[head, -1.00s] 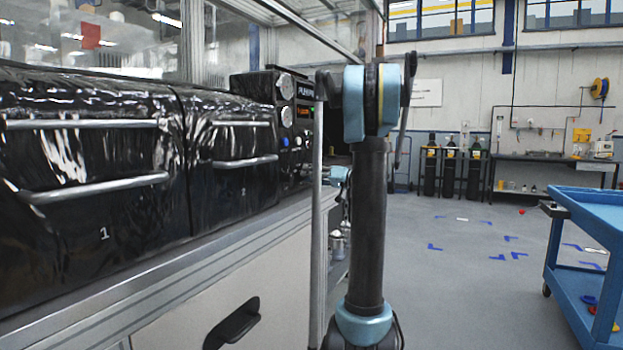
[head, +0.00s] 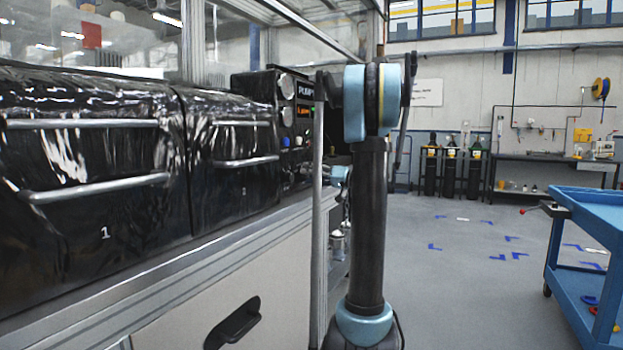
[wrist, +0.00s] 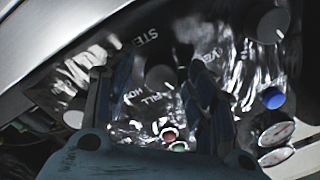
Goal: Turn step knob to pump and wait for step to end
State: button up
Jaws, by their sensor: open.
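The step knob (wrist: 160,76) is a dark round knob on the glossy black panel in the wrist view, near the printed words STEP and FILL. My gripper (wrist: 148,80) is open, with its fingers on either side of the knob. In the head view the control unit (head: 287,103) stands behind the black covers. Its lit display (head: 306,92) shows white text that looks like PUMP, with orange text below. My arm hides part of the unit and the gripper there.
The wrist view shows another knob (wrist: 267,20), a blue button (wrist: 273,97), and red and green buttons near my fingers. Black covers (head: 90,170) with metal handles line the bench at left. A blue trolley (head: 590,205) stands at right. The floor between is clear.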

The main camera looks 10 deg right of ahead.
jog(key=v, duration=1.2)
jog(key=shift+w, duration=0.1)
jog(key=s+a+f+g+h, duration=0.1)
jog(key=s+a+f, duration=0.1)
jog(key=a, duration=0.1)
jog(key=s+a+f+g+h, duration=0.1)
jog(key=s+a+f, duration=0.1)
jog(key=a, duration=0.1)
jog(key=s+a+f+g, duration=0.1)
jog(key=s+a, duration=0.2)
jog(key=shift+a+f+m+h, duration=0.25)
jog(key=shift+f+m+h, duration=0.15)
jog(key=s+a+f+m+g+h, duration=0.1)
jog(key=s+a+f+g+h, duration=0.2)
jog(key=s+f, duration=0.65)
jog(key=s+a+f+g+h, duration=0.2)
jog(key=s+f+h, duration=0.4)
jog(key=s, duration=0.6)
jog(key=s+d+f+m+h, duration=0.1)
jog(key=s+d+f+h, duration=0.2)
jog(key=s+f, duration=0.6)
jog(key=shift+d+f+h, duration=0.15)
jog(key=shift+d+h, duration=0.25)
jog(key=shift+d, duration=0.55)
jog(key=shift+s, duration=0.1)
